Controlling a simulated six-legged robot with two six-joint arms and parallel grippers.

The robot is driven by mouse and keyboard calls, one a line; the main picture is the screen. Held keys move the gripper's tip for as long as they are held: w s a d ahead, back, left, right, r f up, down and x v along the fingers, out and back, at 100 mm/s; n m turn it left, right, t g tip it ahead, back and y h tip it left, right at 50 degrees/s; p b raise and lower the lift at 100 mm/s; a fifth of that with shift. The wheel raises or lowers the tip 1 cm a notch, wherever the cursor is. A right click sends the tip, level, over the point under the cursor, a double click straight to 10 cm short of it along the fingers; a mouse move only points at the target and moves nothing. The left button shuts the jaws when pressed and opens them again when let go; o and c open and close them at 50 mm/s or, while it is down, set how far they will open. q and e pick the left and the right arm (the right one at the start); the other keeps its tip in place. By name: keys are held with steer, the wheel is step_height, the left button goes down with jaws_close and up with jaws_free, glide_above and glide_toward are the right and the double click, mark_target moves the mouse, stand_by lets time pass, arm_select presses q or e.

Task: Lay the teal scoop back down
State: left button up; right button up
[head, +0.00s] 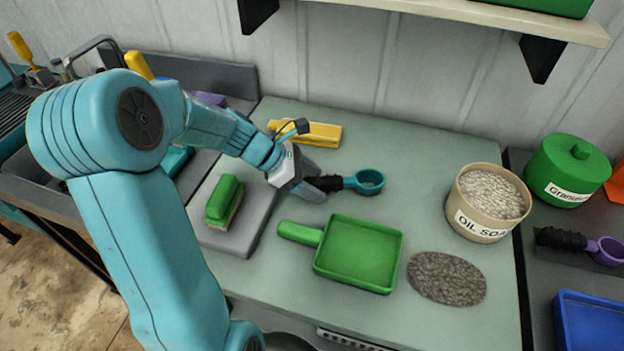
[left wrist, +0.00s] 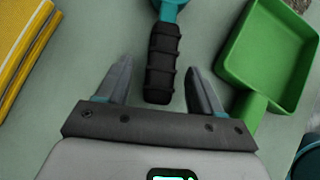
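The teal scoop (head: 370,182) appears to lie on the pale green bench top (head: 420,150), its black ribbed handle pointing left toward my left gripper (head: 314,184). In the left wrist view the handle (left wrist: 163,55) reaches in between the two fingers of my left gripper (left wrist: 157,72). The fingers are apart, with a gap on both sides of the handle. Only part of the teal scoop head (left wrist: 172,8) shows there, cut off by the top edge. My right gripper is not in view.
A green dustpan (head: 360,252) lies just in front of the scoop, with a dark granule patch (head: 446,278) to its right. A green brush (head: 224,200) sits on a grey pad. An oil soak tub (head: 470,225) stands right. A yellow object (head: 318,134) lies behind.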

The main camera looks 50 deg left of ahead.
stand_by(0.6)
arm_select(q)
steer(key=p+v, duration=0.4)
steer(key=v, duration=0.4)
stand_by(1.3)
steer(key=shift+r, duration=0.1)
steer(key=v, duration=1.6)
steer(key=shift+r, duration=0.1)
